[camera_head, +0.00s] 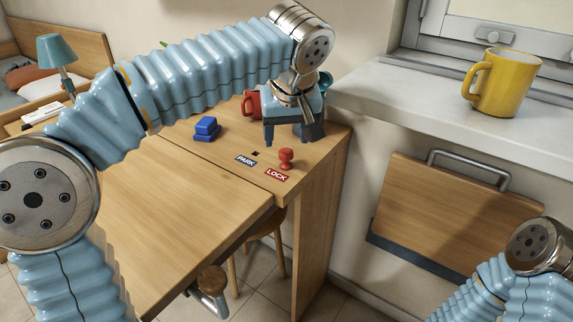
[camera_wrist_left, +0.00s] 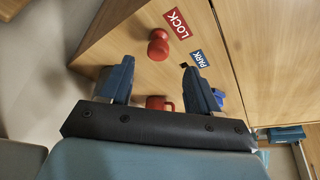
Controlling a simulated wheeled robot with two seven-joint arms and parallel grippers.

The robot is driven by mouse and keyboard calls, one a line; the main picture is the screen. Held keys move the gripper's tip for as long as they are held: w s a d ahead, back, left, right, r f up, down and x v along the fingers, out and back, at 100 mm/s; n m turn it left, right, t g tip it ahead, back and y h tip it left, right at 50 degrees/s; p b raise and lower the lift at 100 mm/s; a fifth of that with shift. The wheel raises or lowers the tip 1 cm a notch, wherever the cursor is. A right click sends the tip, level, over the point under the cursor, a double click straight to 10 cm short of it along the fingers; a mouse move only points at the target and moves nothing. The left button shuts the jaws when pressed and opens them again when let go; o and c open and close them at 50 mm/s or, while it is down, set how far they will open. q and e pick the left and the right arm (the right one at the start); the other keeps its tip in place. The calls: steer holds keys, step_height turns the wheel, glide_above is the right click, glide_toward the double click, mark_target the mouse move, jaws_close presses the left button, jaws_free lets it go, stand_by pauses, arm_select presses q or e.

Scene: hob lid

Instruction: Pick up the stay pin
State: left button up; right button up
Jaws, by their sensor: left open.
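The stay pin, a red knob (camera_head: 286,158), stands upright at the red LOCK label (camera_head: 277,175) near the right end of the wooden table top. It also shows in the left wrist view, as a red knob (camera_wrist_left: 158,45) just beyond the fingertips. My left gripper (camera_head: 290,138) is open above and behind the pin in the head view, empty and apart from it. In the left wrist view its blue fingers (camera_wrist_left: 157,72) are spread. A small dark hole (camera_head: 255,153) lies at the blue PARK label (camera_head: 246,161). My right gripper is out of view.
A red mug (camera_head: 252,104) stands behind my left gripper, and blue blocks (camera_head: 206,128) lie to its left. A yellow mug (camera_head: 502,85) stands on the sill (camera_head: 420,105). A wooden panel with a handle (camera_head: 450,210) is below. The front wooden surface (camera_head: 185,215) is clear.

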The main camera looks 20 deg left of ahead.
mark_target(286, 151)
arm_select(q)
steer(key=x, duration=0.7)
steer(key=shift+w+d, duration=0.1)
steer(key=shift+w, duration=0.05)
steer(key=shift+c, duration=0.3)
steer(key=shift+r, duration=0.1)
steer(key=c, duration=1)
step_height(286, 151, up, 18)
steer(key=p, duration=0.4)
steer(key=shift+p, duration=0.35)
